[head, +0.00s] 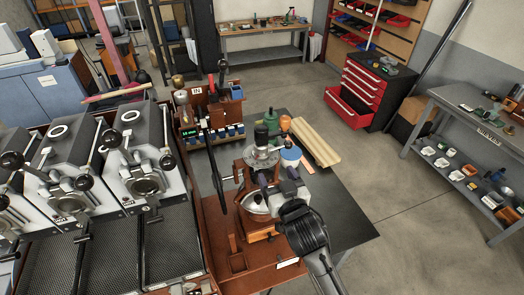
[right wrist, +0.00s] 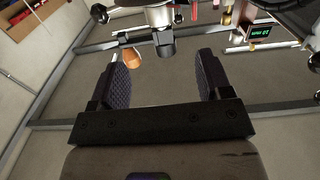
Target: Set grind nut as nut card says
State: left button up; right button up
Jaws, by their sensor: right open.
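A dark knob-like part (right wrist: 163,42) shows beyond the fingertips. I cannot make out the grind nut. A small white card (head: 288,263) lies at the bench front; its writing is unreadable. My left gripper is not in view.
Sample roasters (head: 140,170) fill the left. A wooden rack (head: 210,110) with a green-lit display (head: 186,132) stands behind the grinder.

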aim_at(263, 151)
jog(key=p+x, duration=0.1)
jog(key=x, duration=1.1)
jog(key=shift+w, duration=0.35)
jog(key=shift+c, duration=0.3)
jog(key=c, duration=0.9)
jog(key=shift+a+m+h+b, duration=0.2)
jog(key=shift+m+h+b, duration=0.1)
jog(key=shift+h+b, duration=0.15)
jog(key=shift+m+t+h+b, duration=0.3)
jog(key=shift+m+h+b, duration=0.15)
jog(key=shift+b, duration=0.1)
jog(key=shift+d+r+h, duration=0.1)
jog(key=shift+h, duration=0.2)
jog(key=shift+o, duration=0.2)
jog(key=o, duration=0.9)
jog(key=shift+s, duration=0.15)
